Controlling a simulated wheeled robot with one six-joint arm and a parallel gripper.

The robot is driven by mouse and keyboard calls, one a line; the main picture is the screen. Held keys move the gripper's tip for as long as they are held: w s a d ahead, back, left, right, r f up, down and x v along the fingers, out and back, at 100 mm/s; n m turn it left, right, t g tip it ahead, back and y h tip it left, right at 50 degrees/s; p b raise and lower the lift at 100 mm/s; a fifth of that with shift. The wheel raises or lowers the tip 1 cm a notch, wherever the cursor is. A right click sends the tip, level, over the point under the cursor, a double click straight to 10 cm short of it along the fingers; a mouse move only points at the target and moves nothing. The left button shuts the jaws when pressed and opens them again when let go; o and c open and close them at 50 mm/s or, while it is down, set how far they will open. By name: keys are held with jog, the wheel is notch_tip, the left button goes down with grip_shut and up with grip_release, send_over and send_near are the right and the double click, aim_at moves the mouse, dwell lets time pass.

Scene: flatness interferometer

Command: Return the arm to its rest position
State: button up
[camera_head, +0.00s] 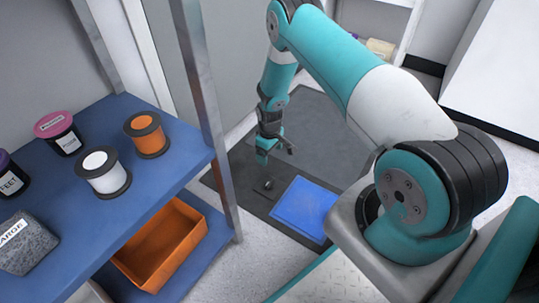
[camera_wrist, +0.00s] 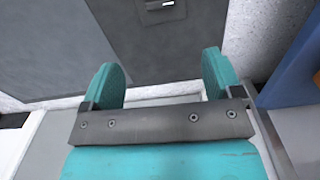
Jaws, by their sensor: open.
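My arm, teal and white, reaches out from the right and bends down in the head view. My gripper (camera_head: 275,153) hangs at its end, pointing down, in front of the grey panels. In the wrist view the two teal fingers of my gripper (camera_wrist: 158,80) stand wide apart with nothing between them. A dark grey surface lies beyond the fingertips. I cannot tell the exact height of the fingertips above it.
A blue shelf unit (camera_head: 190,170) with spools and jars stands at left, its metal post (camera_head: 207,100) near my gripper. An orange bin (camera_head: 165,245) sits on its lower shelf. A blue square (camera_head: 304,208) lies on a dark mat below. White furniture (camera_head: 500,70) stands at right.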

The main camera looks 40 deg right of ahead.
dwell(0.5)
jog(key=s+a+r+m+t, duration=0.1)
jog(key=s+a+r, duration=0.15)
jog(key=r, duration=1.05)
jog(key=s+a+r+m+t, duration=0.1)
jog(key=s+a+r, duration=0.15)
jog(key=r, duration=0.95)
jog(key=s+a+r+m, duration=0.1)
jog(key=s+a+r, duration=0.4)
jog(key=s+r, duration=0.55)
jog(key=s+a+r+n+g+y+p, duration=0.2)
jog(key=s+a+r+n+y+p, duration=0.2)
jog(key=s+a+r+n+p, duration=0.75)
notch_tip(320, 180, up, 40)
jog(key=s+a+m+p, duration=0.1)
jog(key=m+p, duration=0.4)
jog(key=p, duration=2.7)
jog(key=shift+a+r, duration=0.2)
jog(key=shift+a, duration=0.7)
